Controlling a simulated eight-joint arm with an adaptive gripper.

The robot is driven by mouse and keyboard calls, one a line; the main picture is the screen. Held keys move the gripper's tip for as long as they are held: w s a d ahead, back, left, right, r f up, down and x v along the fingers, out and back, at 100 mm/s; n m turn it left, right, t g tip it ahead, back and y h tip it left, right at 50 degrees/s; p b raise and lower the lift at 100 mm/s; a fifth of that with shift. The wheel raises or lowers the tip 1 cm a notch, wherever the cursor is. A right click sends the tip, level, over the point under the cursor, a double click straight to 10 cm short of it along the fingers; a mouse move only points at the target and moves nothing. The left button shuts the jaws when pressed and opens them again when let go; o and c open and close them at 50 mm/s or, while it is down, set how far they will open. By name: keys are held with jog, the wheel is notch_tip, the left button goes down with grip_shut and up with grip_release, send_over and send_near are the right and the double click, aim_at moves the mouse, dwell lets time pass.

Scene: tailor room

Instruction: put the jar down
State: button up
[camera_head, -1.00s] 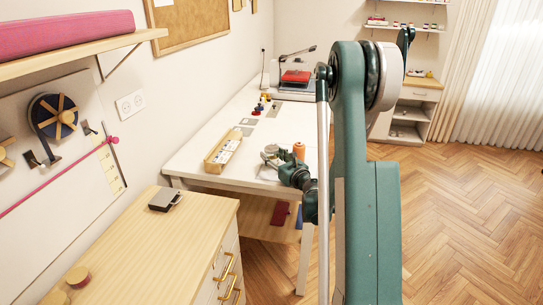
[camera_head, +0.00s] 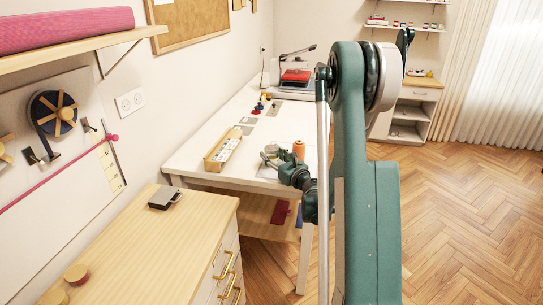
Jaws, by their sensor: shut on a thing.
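My gripper (camera_head: 271,154) is at the near end of the white table (camera_head: 190,161), low over its top. It is shut on the jar, which is small in view and mostly hidden by the fingers. I cannot tell whether the jar touches the table top. An orange thread spool (camera_head: 299,149) stands just right of and behind my gripper. A wooden box (camera_head: 222,152) with pale contents lies to the left of my gripper, apart from it.
Grey flat pieces (camera_head: 248,121) and several small coloured items (camera_head: 264,98) lie farther back on the table. A red item (camera_head: 296,76) is at the far end. A wooden drawer cabinet (camera_head: 140,235) with a dark small case (camera_head: 165,198) stands at the near left.

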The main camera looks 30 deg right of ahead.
aim_at(275, 159)
jog(key=shift+s+a+f+b, duration=0.15)
jog(key=shift+s+f+b, duration=0.15)
jog(key=shift+f, duration=0.3)
jog(key=o, duration=1)
jog(key=shift+o, duration=0.2)
jog(key=shift+s, duration=0.1)
jog(key=shift+s+r, duration=0.15)
jog(key=shift+s, duration=0.55)
jog(key=shift+s+r, duration=0.15)
jog(key=shift+s, duration=0.5)
jog(key=shift+w+r, duration=0.2)
jog(key=shift+r, duration=3.65)
jog(key=shift+r, duration=0.1)
